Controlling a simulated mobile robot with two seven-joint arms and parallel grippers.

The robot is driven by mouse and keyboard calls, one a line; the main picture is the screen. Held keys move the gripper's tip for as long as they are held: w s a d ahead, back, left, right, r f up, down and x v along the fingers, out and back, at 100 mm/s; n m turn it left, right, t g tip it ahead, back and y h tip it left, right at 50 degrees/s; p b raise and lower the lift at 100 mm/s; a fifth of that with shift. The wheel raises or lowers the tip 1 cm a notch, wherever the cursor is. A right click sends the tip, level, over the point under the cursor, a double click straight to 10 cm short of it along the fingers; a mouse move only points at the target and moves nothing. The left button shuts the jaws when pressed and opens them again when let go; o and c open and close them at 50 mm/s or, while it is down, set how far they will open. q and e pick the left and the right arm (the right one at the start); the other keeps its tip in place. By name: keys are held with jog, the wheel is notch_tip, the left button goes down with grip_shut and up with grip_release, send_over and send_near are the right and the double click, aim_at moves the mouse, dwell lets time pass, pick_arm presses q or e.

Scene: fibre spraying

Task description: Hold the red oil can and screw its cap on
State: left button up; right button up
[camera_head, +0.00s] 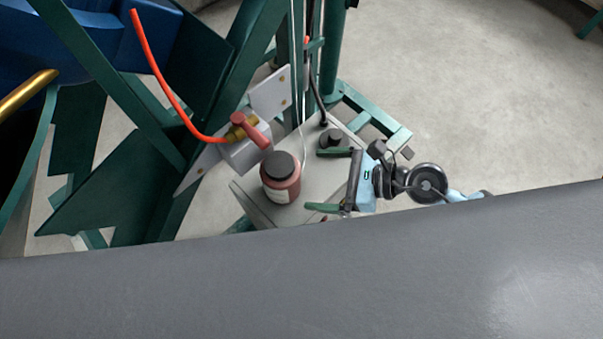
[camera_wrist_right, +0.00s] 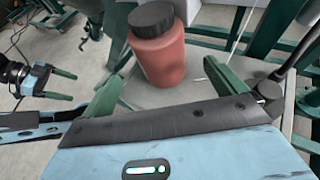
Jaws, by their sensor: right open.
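The red oil can (camera_head: 281,190) stands upright on a grey platform (camera_head: 246,200), with its black cap (camera_head: 280,165) on top. I cannot tell how tight the cap is. My right gripper (camera_head: 327,180) is open and empty to the right of the can, its green fingers spread and pointing toward it. In the right wrist view, the can (camera_wrist_right: 163,62) and its cap (camera_wrist_right: 152,18) are ahead, beyond the fingers (camera_wrist_right: 165,85). My left gripper (camera_wrist_right: 68,85) shows at the left of that view, open and empty, apart from the can. It is not visible in the head view.
A valve with a red handle (camera_head: 250,131) and an orange hose (camera_head: 160,78) is close behind the can. A black fitting (camera_head: 331,139) with a hose is near the right gripper's far finger. Green frame posts (camera_head: 330,50) rise behind. A grey surface covers the head view's foreground.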

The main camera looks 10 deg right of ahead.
jog(key=shift+v, duration=1.2)
jog(key=s+d+f+n+h, duration=0.3)
jog(key=s+f+n, duration=0.2)
jog(key=s+n, duration=0.3)
jog(key=s+d+f+n+t+h, duration=0.1)
jog(key=s+d+f+n+h, duration=0.2)
jog(key=s+f+n, duration=0.3)
jog(key=s+d+f+n+h, duration=0.3)
jog(key=s+n, duration=0.6)
jog(key=s, duration=0.3)
notch_tip(320, 180, down, 3)
jog(key=shift+s+r+n+t+h, duration=0.1)
jog(key=shift+s+n+t+h, duration=0.25)
jog(key=shift+h, duration=0.45)
